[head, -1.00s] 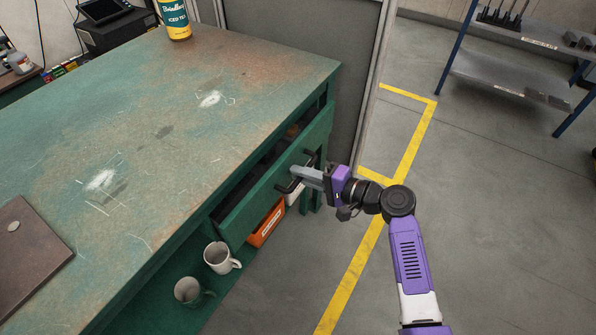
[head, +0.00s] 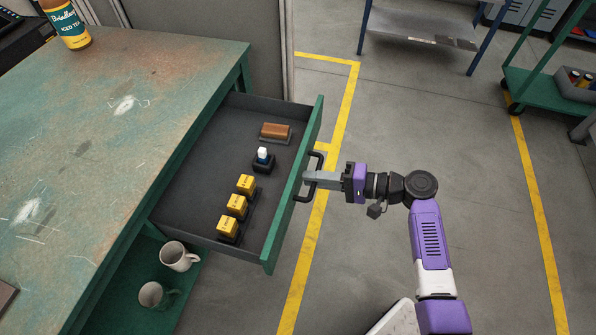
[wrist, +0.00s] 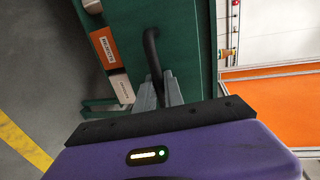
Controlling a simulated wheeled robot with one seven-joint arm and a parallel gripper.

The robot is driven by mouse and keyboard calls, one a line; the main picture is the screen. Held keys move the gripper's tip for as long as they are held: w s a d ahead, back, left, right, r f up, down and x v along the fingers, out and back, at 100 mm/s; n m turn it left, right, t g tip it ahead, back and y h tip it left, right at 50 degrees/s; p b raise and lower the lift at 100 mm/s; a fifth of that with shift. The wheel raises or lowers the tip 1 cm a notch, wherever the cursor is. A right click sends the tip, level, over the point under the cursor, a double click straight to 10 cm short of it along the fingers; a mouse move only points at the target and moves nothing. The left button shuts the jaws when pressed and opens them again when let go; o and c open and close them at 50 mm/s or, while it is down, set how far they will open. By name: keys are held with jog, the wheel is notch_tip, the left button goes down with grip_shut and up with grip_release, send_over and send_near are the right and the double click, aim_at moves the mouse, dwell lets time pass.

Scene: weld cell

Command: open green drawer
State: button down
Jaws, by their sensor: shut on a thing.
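The green drawer (head: 292,200) stands well out from the green workbench (head: 60,165) in the head view, and its dark inside is in plain sight. My gripper (head: 308,179) is at the drawer's front, shut on the black handle (head: 317,160). In the wrist view the fingers (wrist: 160,93) close around the handle (wrist: 151,50), against the green front. Inside the drawer lie several yellow boxes (head: 237,205), a small white-topped item (head: 263,156) and a brown block (head: 276,131) on a dark base.
Two mugs, one white (head: 178,256) and one darker (head: 152,294), stand on the shelf below. A bottle of iced tea (head: 66,25) stands on the bench top. A green cart (head: 540,92) is at the far right.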

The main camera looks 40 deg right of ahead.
jog(key=shift+s+d, duration=0.35)
jog(key=shift+s, duration=0.1)
jog(key=c, duration=1.7)
grip_release()
jog(key=shift+c, duration=0.2)
jog(key=v, duration=0.7)
jog(key=shift+s+d+p, duration=0.2)
jog(key=shift+s+p, duration=0.15)
jog(key=shift+p, duration=0.05)
